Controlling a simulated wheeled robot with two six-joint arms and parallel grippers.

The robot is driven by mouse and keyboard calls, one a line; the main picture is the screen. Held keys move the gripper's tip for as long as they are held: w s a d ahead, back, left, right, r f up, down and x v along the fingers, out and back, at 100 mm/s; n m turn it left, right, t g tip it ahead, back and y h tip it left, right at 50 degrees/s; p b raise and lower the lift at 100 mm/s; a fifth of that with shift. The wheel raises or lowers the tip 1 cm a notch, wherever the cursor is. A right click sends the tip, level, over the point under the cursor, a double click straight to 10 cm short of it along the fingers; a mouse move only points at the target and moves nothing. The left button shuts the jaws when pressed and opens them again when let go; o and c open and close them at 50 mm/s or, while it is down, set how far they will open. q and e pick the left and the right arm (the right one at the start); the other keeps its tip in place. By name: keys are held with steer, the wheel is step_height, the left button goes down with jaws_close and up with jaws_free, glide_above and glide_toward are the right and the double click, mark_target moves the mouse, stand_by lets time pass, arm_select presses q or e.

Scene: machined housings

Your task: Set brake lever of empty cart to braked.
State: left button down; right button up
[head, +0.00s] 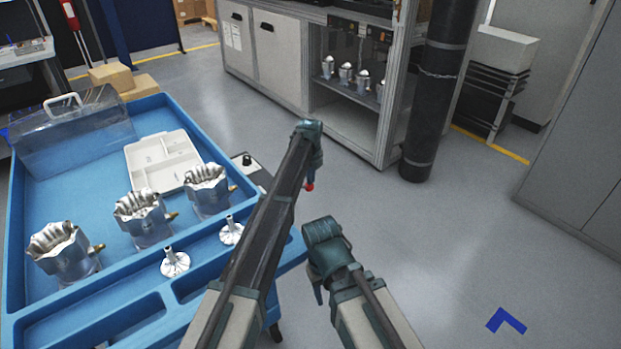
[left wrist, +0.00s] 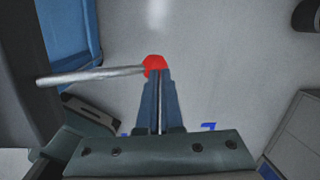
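The brake lever is a silver rod (left wrist: 90,75) with a red knob (left wrist: 154,65), in the left wrist view; the rod runs in from the left. In the head view the red knob (head: 309,187) shows beside my left forearm, right of the blue cart (head: 165,107). My left gripper (left wrist: 158,78) has its fingers together, with the tips at the knob; I cannot tell whether they touch it. In the head view it is mostly hidden behind my arm. My right gripper (head: 318,290) hangs low, apart from the cart, its fingers mostly hidden. The visible cart carries housings and is not empty.
The cart holds three metal housings (head: 142,218), a white divided tray (head: 163,160), a clear-lidded box (head: 70,130) and two finned silver parts (head: 175,262). A workbench (head: 265,55) and a black column (head: 436,95) stand behind. The floor at right is clear, with a blue mark (head: 506,320).

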arm_select(q)
steer(key=shift+f, duration=0.45)
steer(key=shift+b, duration=0.3)
steer(key=shift+s, duration=0.15)
steer(key=shift+d+r+p, duration=0.1)
steer(key=shift+r+p, duration=0.5)
steer(key=shift+p, duration=0.1)
step_height(320, 180, up, 12)
steer(key=s+p, duration=0.2)
steer(key=p, duration=1)
steer(key=shift+s+a+r, duration=0.25)
